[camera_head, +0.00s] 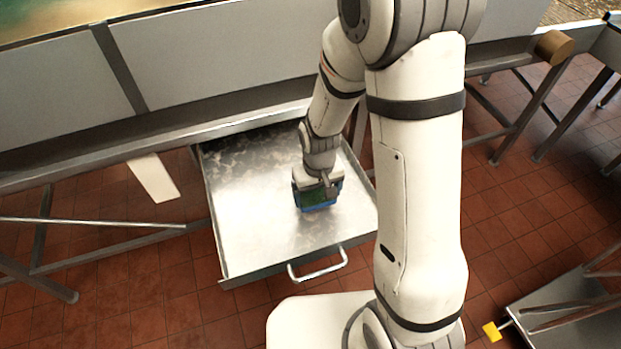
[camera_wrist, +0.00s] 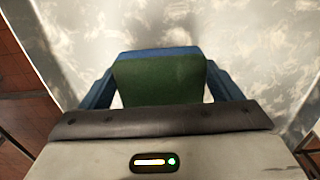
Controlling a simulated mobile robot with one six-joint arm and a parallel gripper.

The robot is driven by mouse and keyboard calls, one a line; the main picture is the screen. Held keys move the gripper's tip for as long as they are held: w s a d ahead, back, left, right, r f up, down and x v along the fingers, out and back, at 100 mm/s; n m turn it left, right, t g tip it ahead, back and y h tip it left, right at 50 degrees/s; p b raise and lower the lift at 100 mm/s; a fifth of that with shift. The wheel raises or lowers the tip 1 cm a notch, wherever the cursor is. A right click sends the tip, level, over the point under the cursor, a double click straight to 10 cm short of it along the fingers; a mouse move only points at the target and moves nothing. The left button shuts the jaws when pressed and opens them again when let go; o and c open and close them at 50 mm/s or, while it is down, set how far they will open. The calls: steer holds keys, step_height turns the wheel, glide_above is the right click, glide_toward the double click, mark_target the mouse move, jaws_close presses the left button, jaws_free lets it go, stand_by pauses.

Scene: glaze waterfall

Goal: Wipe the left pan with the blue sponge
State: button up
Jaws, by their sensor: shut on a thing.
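The metal pan (camera_head: 250,225) is a wide, shallow drawer-like tray with a front handle, under the long bench. Its grey surface shows pale, cloudy marks, and it also fills much of the wrist view (camera_wrist: 270,40). My gripper (camera_head: 318,198) is inside the pan's outline, right of its middle. It is shut on the blue sponge (camera_wrist: 158,53), which has a green face (camera_wrist: 160,80) turned to the wrist camera. The sponge is low over the pan; I cannot tell whether it touches the surface. My gripper and wrist hide part of the pan.
The pan's handle (camera_head: 318,266) sticks out at the front. The long bench (camera_head: 60,165) runs behind it. A low metal trolley or frame (camera_head: 570,315) stands at the lower right, with a yellow block (camera_head: 491,331) beside it. Red tiled floor (camera_head: 150,300) is open at front left.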

steer(key=shift+a+r+p, duration=0.2)
steer(key=shift+r+p, duration=1.45)
steer(key=shift+r, duration=0.95)
